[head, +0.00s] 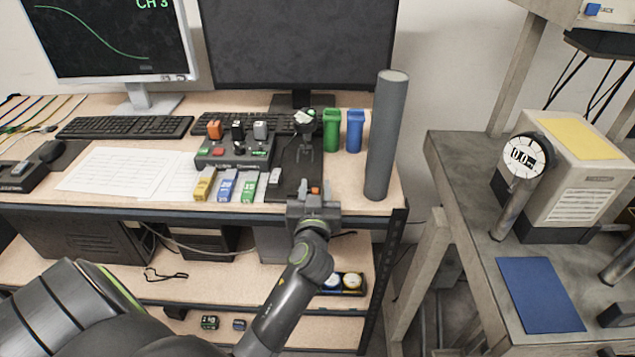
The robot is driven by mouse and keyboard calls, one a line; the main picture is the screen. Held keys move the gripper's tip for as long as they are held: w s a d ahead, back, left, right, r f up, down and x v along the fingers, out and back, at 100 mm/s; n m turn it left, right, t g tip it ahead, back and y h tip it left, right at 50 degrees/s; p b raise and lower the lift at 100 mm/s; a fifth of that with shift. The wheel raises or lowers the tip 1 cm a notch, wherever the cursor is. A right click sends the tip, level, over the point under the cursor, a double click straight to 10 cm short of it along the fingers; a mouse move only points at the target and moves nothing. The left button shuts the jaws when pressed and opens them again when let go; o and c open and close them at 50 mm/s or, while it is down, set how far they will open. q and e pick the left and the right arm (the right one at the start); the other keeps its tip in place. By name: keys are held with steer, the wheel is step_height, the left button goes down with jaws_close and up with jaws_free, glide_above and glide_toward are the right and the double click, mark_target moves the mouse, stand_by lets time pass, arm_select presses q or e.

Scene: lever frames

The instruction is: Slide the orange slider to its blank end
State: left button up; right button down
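A dark control box (235,152) stands on the desk left of centre. An orange knob (214,129) rises at its left end, beside a black knob (237,131) and a grey one (260,131). Which end of its track is blank is too small to read. My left gripper (313,190) is at the desk's front edge, to the right of and nearer than the box, apart from the orange knob. A small orange patch shows at its tips; I cannot tell what it belongs to, or how far the fingers are apart. My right gripper is out of view.
A black plate with a lever (304,133) lies right of the box. Yellow, blue and green blocks (227,186) line the front. Paper (110,170) lies left.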

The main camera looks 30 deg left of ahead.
mark_target(291, 196)
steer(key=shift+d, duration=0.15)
arm_select(q)
steer(key=shift+c, duration=0.7)
jaws_close()
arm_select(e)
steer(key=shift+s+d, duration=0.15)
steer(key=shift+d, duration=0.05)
arm_select(q)
steer(key=shift+s, duration=0.1)
steer(key=s+a, duration=0.2)
steer(key=a, duration=0.1)
steer(key=s+a+b, duration=0.1)
steer(key=shift+a, duration=0.35)
steer(key=shift+w, duration=0.1)
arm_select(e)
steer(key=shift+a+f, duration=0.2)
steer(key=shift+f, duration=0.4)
